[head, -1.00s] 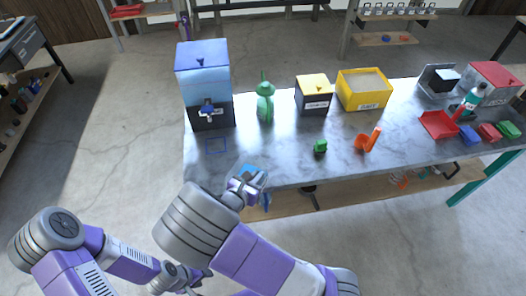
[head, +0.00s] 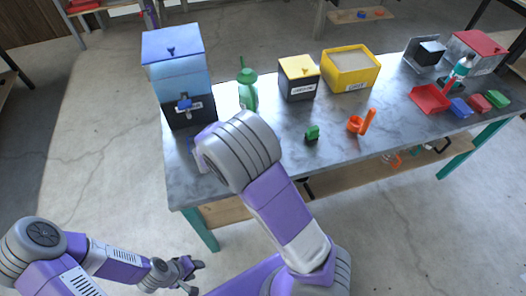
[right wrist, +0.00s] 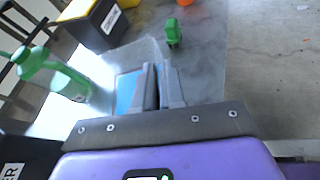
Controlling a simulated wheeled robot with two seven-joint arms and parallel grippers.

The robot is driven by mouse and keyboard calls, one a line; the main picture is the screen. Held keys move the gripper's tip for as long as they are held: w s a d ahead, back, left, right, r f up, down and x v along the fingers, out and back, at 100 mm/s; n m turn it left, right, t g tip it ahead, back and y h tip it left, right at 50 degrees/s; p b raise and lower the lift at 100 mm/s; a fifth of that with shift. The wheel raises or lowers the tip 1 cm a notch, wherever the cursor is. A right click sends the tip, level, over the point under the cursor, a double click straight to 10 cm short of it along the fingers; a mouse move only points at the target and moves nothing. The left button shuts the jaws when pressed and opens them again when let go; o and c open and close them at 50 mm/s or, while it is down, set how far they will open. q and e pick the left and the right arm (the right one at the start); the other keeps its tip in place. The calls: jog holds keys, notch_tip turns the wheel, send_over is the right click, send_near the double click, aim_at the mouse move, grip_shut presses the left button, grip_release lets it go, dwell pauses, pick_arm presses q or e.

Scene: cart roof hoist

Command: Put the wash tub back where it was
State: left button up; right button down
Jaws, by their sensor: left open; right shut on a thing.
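The wash tub (right wrist: 126,92), blue inside with a pale rim, shows in the right wrist view, partly hidden by the fingers. My right gripper (right wrist: 160,88) is shut on it. In the head view my right wrist and forearm hide both the tub and this gripper, over the table's left part. A blue outlined square (head: 190,145) on the table top, near the blue and black dispenser (head: 180,75), is partly covered by my arm. I cannot tell whether the tub touches the table. My left gripper (head: 192,275) is open and empty, low in front of the table, over the floor.
A green bottle (head: 248,90) stands just beyond my right wrist. A black and yellow box (head: 298,78), a yellow bin (head: 350,70), a green block (head: 312,134) and an orange holder (head: 360,124) stand on the grey table (head: 285,165). Its front left is bare.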

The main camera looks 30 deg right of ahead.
jog(key=shift+w+f+b, duration=0.1)
jog(key=shift+f+b, duration=0.6)
jog(key=shift+f, duration=1.85)
jog(key=shift+f, duration=0.15)
jog(key=c, duration=1.2)
grip_release()
